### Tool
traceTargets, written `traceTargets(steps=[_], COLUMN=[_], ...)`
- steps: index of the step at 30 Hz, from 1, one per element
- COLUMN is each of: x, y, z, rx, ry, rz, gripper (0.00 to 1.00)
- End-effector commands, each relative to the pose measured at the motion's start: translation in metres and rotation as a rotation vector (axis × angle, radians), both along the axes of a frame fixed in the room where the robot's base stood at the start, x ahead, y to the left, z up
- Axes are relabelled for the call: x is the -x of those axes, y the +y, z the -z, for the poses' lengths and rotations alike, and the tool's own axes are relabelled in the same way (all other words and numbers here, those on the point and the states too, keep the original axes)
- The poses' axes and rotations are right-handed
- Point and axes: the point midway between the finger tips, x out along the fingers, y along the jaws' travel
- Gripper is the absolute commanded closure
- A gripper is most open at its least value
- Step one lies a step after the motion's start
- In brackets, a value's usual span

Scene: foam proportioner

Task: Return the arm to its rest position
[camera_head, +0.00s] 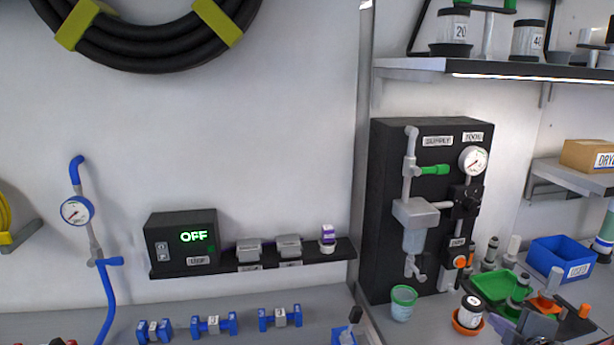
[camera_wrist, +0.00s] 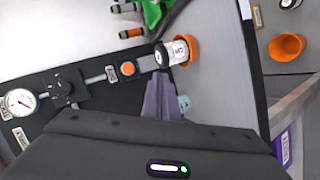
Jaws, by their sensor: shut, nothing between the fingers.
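My gripper (camera_wrist: 163,82) shows in the wrist view as two grey-purple fingers, shut together with nothing between them. Its tips are near a white jar with a black lid (camera_wrist: 172,52) that sits in an orange holder (camera_wrist: 191,48); I cannot tell whether they touch. The same jar shows in the head view (camera_head: 470,311), at the lower right in front of the black proportioner panel (camera_head: 385,230).
The panel carries a gauge (camera_head: 473,160), a green-handled valve (camera_head: 434,170) and an orange knob (camera_head: 460,262). A green-rimmed cup (camera_head: 403,303), a green tray (camera_head: 492,287) and a blue bin (camera_head: 560,262) crowd the bench. A shelf (camera_head: 420,66) overhangs the panel.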

Motion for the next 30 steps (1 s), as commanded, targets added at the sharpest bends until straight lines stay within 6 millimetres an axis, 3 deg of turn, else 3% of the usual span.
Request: traceTargets(steps=[7,15,23,30], x=[0.029,0.071,0.115,0.156], y=[-0.026,-0.020,0.023,0.094], z=[0.007,0.008,0.005,-0.004], rx=[-0.137,-0.318,-0.519,-0.720], ry=[0.109,0.195,0.276,0.371], rz=[0.312,0.624,0.873,1.031], gripper=[1.00,1.00,1.00,1.00])
